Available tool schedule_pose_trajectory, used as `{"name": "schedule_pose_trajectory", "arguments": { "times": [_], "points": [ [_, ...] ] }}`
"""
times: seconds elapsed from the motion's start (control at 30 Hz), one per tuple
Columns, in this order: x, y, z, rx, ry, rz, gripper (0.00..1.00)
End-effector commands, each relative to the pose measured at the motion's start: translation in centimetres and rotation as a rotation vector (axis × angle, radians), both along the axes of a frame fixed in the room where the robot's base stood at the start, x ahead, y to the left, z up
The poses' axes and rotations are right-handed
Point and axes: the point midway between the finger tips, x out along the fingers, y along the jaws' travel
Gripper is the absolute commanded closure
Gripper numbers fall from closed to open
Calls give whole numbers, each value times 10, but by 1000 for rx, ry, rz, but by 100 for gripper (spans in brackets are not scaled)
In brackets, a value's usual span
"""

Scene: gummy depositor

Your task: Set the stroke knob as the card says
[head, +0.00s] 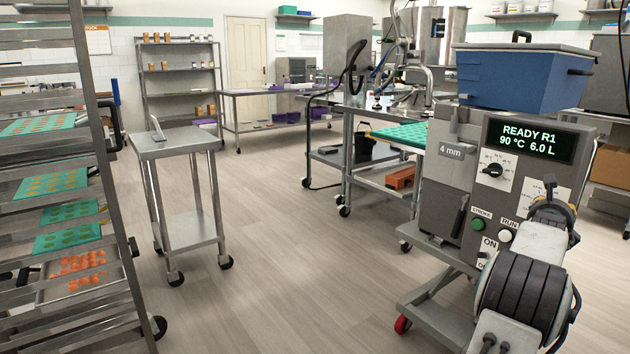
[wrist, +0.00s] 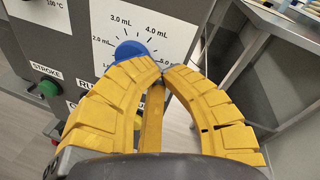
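The blue knob (wrist: 131,50) sits on a white dial (wrist: 160,38) marked in mL, with 2.0, 3.0, 4.0 and 5.0 readable in the wrist view. Its lower part is hidden by my finger, and I cannot make out where it points. My gripper (wrist: 156,72) has its yellow fingertips close together just below and right of the knob; I cannot tell whether they touch it. In the head view, my arm covers most of this dial, and my gripper (head: 550,205) is partly hidden. No setting card is readable.
The depositor (head: 450,195) carries a blue hopper (head: 520,75), a display (head: 529,139) reading READY R1, 90 °C, 6.0 L, and a temperature knob (head: 494,170). A green STROKE button (head: 478,224) and a white RUN button (head: 505,236) sit below. Open floor lies left.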

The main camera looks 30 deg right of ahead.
Motion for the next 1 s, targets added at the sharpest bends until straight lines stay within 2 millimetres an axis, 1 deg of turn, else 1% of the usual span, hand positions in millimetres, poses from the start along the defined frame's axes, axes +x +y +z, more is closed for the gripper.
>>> {"name": "schedule_pose_trajectory", "arguments": {
  "times": [0.6, 1.0],
  "points": [
    [1, 0, 3, -5, -1, 2, 100],
    [3, 0, 10, -8, -4, 3, 100]
  ]
}}
